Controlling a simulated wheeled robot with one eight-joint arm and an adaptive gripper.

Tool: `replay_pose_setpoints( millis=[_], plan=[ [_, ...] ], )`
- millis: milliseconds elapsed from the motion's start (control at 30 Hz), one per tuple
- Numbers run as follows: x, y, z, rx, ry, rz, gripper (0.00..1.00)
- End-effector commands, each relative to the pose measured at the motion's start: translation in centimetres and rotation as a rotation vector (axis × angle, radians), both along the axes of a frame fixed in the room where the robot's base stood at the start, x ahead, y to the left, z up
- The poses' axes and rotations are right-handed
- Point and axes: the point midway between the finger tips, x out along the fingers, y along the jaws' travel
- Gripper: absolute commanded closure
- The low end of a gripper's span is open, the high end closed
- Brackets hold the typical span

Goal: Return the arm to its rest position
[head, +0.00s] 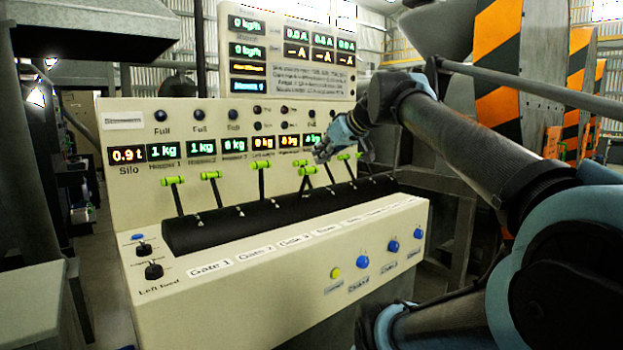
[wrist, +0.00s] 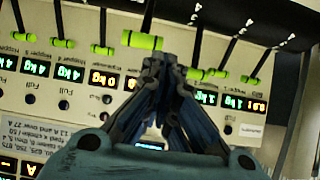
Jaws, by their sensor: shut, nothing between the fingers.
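My gripper (head: 323,152) is in front of the control panel's middle right, close to the green lever handles. The wrist view shows its fingers (wrist: 164,64) closed together with nothing held. A green handle (wrist: 142,40) lies just beyond the fingertips there; I cannot tell whether they touch it. My arm reaches in from the right side of the head view, bent at the elbow above the console's right end.
The cream console (head: 300,240) carries a row of levers with green handles (head: 173,181), number displays (head: 200,148) and blue knobs (head: 362,262). An upper display panel (head: 290,55) rises behind. Orange-and-black striped panels (head: 500,60) and a grey pipe (head: 540,88) stand at right.

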Motion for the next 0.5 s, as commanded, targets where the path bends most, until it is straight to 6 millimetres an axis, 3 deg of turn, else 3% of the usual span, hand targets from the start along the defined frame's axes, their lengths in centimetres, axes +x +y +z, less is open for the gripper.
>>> replay_pose_setpoints(
  millis=[167, 300, 500],
  plan=[
    [-1.8, -1.1, -8.4, -0.035, 0.16, -0.039, 1.0],
    [-4.2, -3.0, -16.4, -0.081, 0.323, -0.116, 1.0],
    [-8.3, -6.3, -26.1, -0.155, 0.52, -0.265, 1.0]
  ],
)
